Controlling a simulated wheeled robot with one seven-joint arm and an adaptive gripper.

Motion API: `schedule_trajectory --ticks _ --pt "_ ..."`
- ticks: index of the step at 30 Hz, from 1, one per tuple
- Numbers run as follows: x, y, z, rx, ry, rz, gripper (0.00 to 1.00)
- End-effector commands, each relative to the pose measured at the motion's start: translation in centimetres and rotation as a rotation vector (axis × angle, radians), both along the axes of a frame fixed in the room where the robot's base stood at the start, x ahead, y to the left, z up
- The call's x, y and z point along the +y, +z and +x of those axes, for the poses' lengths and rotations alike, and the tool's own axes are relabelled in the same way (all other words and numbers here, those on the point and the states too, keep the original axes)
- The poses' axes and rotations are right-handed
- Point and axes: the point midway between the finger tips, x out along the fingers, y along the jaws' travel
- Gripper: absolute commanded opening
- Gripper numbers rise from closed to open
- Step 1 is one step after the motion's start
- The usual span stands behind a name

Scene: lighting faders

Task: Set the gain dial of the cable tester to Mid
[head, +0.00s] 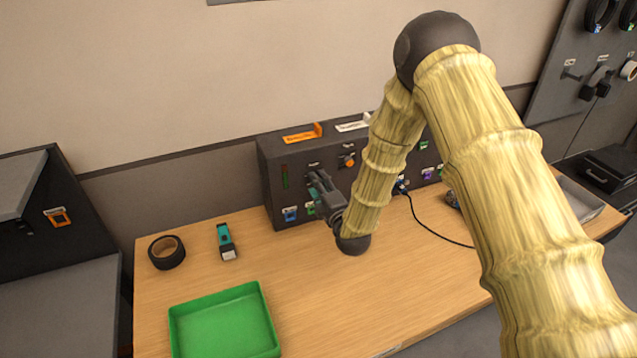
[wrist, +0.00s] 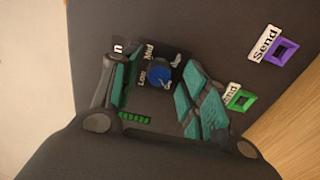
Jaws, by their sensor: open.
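The cable tester (head: 268,175) is a dark upright box at the back of the wooden table. In the wrist view its panel (wrist: 215,30) carries a small round dial (wrist: 158,76) with a blue face. The labels Low and Mid show beside the dial; another label is partly hidden by a finger. I cannot tell which label the dial points to. My gripper (head: 316,182) is in front of the panel, and in the wrist view its teal-padded fingers (wrist: 157,82) are open on either side of the dial. I cannot tell whether they touch it.
Green (wrist: 240,99) and purple (wrist: 281,51) Send sockets are near the right finger. A black cable (head: 430,229) runs from the panel across the table. Black tape (head: 167,252), a teal tool (head: 226,241) and a green tray (head: 225,322) lie left of my arm.

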Motion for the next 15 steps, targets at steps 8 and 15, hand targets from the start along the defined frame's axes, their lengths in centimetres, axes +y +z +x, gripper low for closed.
schedule_trajectory --ticks 8,15 --pt "0.06 0.02 0.18 -0.001 0.000 0.000 0.45" --pt "0.06 0.03 0.17 -0.001 0.000 0.000 0.07"
